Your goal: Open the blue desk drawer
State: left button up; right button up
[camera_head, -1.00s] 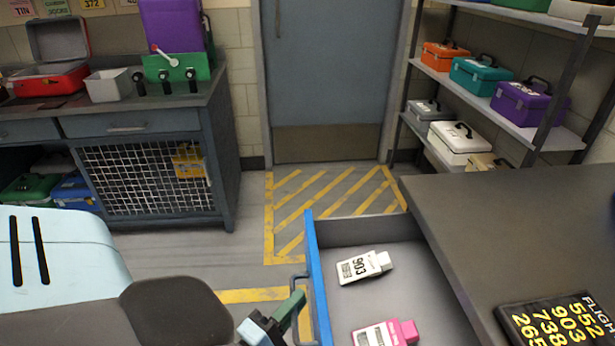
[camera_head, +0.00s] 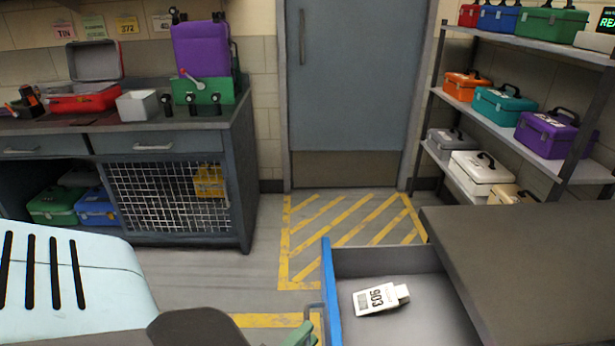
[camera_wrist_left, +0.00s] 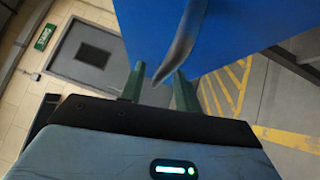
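The blue desk drawer (camera_head: 331,290) is pulled out from the dark desk, and its grey inside shows. A white tag marked 903 (camera_head: 380,297) lies in it. The drawer's grey handle (camera_head: 314,311) is on the outer side of the blue front. My left gripper (camera_head: 302,335) is at the handle, mostly cut off by the bottom edge. In the left wrist view, its two green fingers (camera_wrist_left: 160,88) are spread apart, with the curved handle between them and the blue front above. My right gripper is not in view.
The desk top (camera_head: 530,250) is at the right. A shelf rack (camera_head: 560,165) with several toolboxes stands behind it. A workbench (camera_head: 170,140) is at the left. The striped floor (camera_head: 350,225) before the grey door (camera_head: 358,90) is clear.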

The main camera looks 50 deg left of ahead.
pick_arm(q)
jog(key=s, duration=0.6)
jog(key=shift+s+d+f+b, duration=0.15)
jog(key=shift+d+f+b, duration=0.15)
jog(key=shift+d+f, duration=0.15)
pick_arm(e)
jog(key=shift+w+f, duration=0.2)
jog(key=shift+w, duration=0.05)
